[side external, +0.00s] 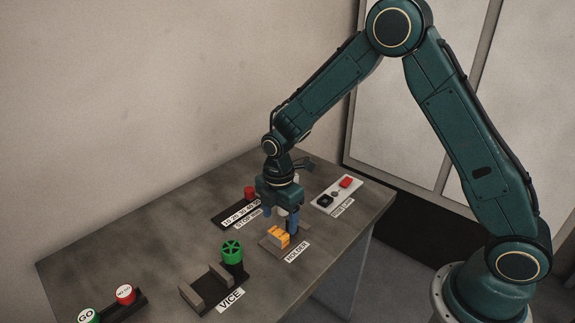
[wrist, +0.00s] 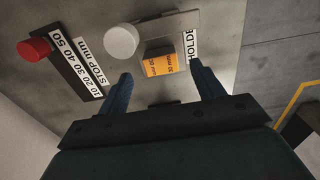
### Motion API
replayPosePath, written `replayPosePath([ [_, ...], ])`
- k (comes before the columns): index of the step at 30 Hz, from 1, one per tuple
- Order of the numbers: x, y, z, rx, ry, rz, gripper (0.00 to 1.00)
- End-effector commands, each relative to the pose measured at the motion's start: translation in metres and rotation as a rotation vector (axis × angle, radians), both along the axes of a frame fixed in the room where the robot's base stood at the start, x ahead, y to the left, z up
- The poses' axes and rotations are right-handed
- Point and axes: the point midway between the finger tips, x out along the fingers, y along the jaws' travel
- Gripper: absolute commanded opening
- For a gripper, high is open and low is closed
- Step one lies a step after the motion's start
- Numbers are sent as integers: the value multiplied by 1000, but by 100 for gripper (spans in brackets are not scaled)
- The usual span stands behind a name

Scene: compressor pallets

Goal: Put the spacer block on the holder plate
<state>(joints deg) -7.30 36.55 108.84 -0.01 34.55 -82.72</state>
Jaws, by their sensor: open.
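The orange spacer block (side external: 278,237), with a grey-white side, rests on the holder plate (side external: 266,243) beside the HOLDER label. In the wrist view the block (wrist: 160,66) shows printed lettering on its face, and the plate (wrist: 188,20) extends beyond it. My gripper (side external: 281,218) points down just above and behind the block. Its blue fingers are apart with nothing visibly held between them. In the wrist view the block appears between and just beyond the fingertips of my gripper (wrist: 161,76). Whether a finger touches the block cannot be told.
A white round-topped piece (wrist: 121,41) stands close beside the block. A stop scale (side external: 238,213) with a red knob (side external: 250,192) lies behind. A vice (side external: 212,284) with a green handwheel (side external: 232,251) stands front left.

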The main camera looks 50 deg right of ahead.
Motion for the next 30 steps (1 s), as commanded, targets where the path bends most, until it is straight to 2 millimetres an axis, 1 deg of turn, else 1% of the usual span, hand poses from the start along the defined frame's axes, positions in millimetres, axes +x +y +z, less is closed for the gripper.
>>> replayPosePath([
  [1,1,0,10,0,-4,0,67],
  [6,1,0,38,1,-4,0,67],
  [12,0,0,60,0,-2,0,67],
  [18,0,0,69,0,0,0,67],
  [30,0,0,70,0,0,0,67],
])
